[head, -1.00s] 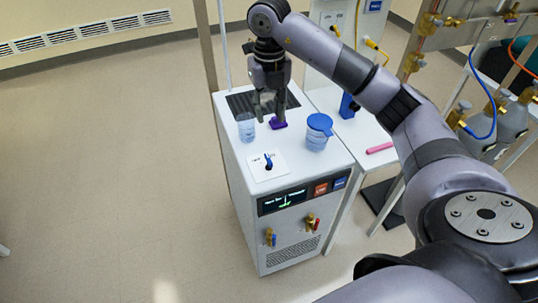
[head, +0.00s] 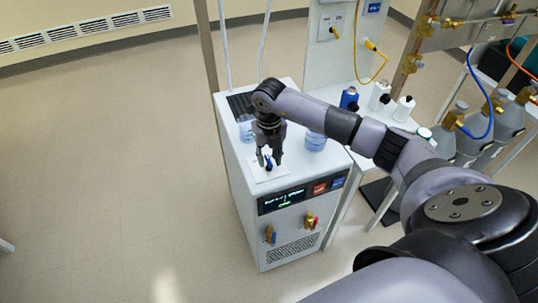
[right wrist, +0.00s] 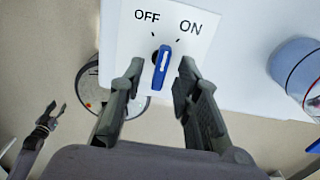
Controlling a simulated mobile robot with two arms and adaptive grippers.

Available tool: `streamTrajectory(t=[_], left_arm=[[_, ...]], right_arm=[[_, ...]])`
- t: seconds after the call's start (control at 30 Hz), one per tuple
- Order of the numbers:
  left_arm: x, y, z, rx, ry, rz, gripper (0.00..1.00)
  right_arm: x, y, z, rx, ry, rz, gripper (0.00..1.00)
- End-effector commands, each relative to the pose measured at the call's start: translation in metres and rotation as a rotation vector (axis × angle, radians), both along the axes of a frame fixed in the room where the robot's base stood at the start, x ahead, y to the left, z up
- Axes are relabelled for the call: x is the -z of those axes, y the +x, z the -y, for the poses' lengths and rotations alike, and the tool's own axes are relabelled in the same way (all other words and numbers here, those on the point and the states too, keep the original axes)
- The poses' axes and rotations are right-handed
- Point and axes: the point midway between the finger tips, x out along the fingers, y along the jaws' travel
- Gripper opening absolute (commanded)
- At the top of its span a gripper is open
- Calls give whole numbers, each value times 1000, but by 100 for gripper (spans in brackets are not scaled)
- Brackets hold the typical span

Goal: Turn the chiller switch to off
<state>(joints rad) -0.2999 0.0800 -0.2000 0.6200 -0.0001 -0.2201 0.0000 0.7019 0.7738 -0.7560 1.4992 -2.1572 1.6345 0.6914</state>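The chiller (head: 240,205) is a white cabinet with a dark display (head: 283,199) on its front. On its top is a white switch plate (right wrist: 125,40) marked OFF on the left and ON on the right. The blue switch knob (right wrist: 162,66) leans slightly right of upright in the right wrist view, its end between the two tick marks. My right gripper (right wrist: 158,80) is open, with its fingers on either side of the knob and gaps showing. It also shows over the plate in the head view (head: 269,163). My left gripper (right wrist: 47,115) appears small, fingers apart, in the right wrist view.
Bottles (head: 380,95) stand on the bench to the right. Gas cylinders (head: 475,130) stand farther right. The floor (head: 110,170) on the left is clear.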

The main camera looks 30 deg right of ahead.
Motion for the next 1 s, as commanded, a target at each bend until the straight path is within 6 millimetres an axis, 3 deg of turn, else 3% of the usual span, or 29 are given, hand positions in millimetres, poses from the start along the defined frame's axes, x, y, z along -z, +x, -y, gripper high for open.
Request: streamTrajectory(t=[0.23,0.7,1.0], left_arm=[[0,0,0,0,0,0,40],[0,0,0,0,0,0,40],[0,0,0,0,0,0,40]], right_arm=[[1,0,0,0,0,0,30],[1,0,0,0,0,0,0],[1,0,0,0,0,0,0]])
